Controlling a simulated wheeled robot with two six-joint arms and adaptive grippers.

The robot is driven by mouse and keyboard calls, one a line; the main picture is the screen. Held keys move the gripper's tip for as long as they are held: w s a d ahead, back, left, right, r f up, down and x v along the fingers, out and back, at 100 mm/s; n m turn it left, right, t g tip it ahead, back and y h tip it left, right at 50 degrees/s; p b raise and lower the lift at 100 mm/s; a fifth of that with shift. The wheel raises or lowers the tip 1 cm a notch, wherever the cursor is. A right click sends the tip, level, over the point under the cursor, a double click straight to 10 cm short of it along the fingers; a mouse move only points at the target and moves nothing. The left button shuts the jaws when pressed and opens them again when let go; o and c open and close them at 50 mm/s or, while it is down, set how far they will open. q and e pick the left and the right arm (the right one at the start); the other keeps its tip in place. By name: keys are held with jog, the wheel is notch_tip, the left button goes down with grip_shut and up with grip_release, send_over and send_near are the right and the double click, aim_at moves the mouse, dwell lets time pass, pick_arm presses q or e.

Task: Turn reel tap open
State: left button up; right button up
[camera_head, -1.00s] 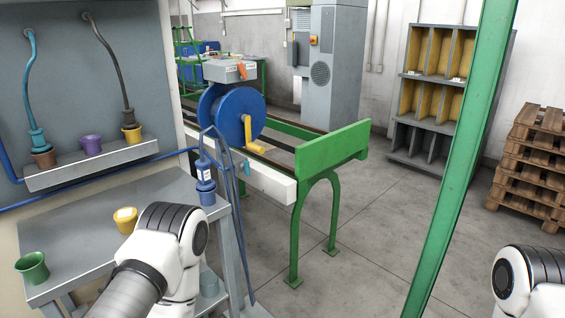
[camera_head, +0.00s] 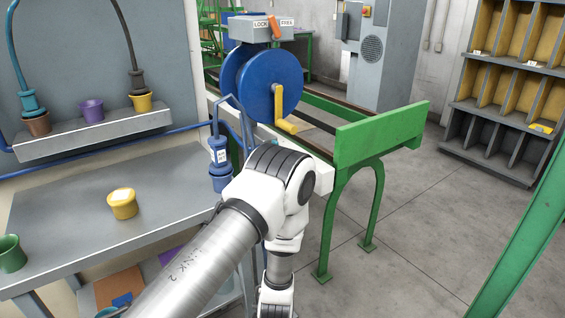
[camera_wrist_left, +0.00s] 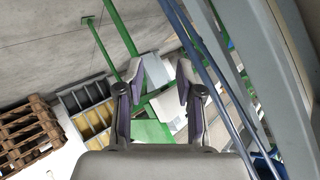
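The blue hose reel (camera_head: 262,88) with its yellow crank (camera_head: 283,106) stands on the bench frame beyond my left arm. A grey box with an orange lever (camera_head: 275,27) and LOCK and FREE labels is above it. The teal tap seen earlier below the reel is not visible now; my left arm covers that area in the head view. My left gripper (camera_wrist_left: 161,80) is open and empty in the left wrist view, with the white beam and green frame beyond its fingers. It is not visible in the head view. My right gripper is out of view.
The blue hose nozzle (camera_head: 219,158) hangs close to my left arm. Thin blue pipes (camera_wrist_left: 195,45) run beside the gripper. A grey workbench (camera_head: 70,215) holds a yellow cup (camera_head: 123,204) and a green cup (camera_head: 11,253). The green bench end (camera_head: 380,136) is to the right; open floor lies beyond.

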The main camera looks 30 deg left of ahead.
pick_arm(q)
jog(key=w+a+r+n+t+y+b, duration=0.35)
jog(key=w+r+n+y+b, duration=0.4)
jog(key=w+r+b, duration=0.65)
notch_tip(320, 180, up, 11)
jog(key=n+g+y+b, duration=0.5)
jog(key=n+y+b, duration=0.2)
jog(key=b, duration=0.3)
jog(key=b+x, duration=0.2)
jog(key=x, duration=0.6)
jog(key=shift+w+r, duration=0.25)
jog(key=shift+r, duration=0.15)
jog(key=shift+t+y, duration=0.25)
grip_shut()
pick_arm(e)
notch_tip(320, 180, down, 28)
